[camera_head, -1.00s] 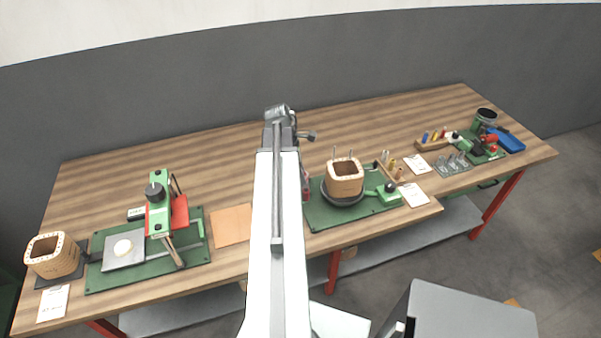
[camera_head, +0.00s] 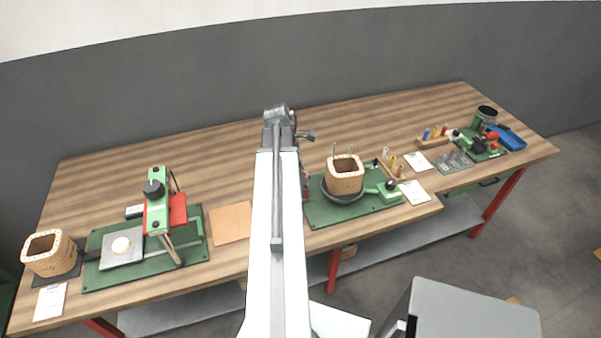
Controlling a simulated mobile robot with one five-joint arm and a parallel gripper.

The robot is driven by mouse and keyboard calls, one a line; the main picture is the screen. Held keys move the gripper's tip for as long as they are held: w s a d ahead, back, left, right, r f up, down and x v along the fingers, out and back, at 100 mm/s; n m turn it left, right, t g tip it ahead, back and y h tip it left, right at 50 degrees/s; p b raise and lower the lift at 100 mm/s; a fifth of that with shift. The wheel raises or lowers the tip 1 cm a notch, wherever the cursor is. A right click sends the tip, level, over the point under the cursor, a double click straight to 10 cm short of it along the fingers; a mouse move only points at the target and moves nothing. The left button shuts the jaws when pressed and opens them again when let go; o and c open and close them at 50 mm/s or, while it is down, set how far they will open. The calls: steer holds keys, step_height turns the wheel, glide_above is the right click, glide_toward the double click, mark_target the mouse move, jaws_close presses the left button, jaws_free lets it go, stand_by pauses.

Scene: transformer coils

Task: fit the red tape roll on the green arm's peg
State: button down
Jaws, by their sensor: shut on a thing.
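My arm reaches up the middle of the view over the table. Its end, with my gripper (camera_head: 305,135), is partly in view at the top. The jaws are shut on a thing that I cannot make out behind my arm. A narrow red piece (camera_head: 305,186) shows at the arm's right edge; I cannot tell whether it is the tape roll. A green arm with a black knob (camera_head: 390,186) stands beside the coil on the middle board. Another green arm (camera_head: 157,205), with a black knob and a red part beneath, stands on the left board. I cannot make out a peg on either.
A wooden coil (camera_head: 344,181) sits on a round dark base on the middle green board (camera_head: 322,215). Another coil (camera_head: 50,262) stands far left. Small spools, a blue tray (camera_head: 508,138) and tools are on the right. The table's back strip (camera_head: 180,150) is clear.

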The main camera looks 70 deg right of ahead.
steer(key=shift+f+b, duration=0.4)
steer(key=shift+f, duration=0.1)
steer(key=shift+c, duration=2.1)
jaws_free()
steer(key=shift+r, duration=0.1)
step_height(320, 180, up, 5)
steer(key=p, duration=0.5)
steer(key=shift+s, duration=0.1)
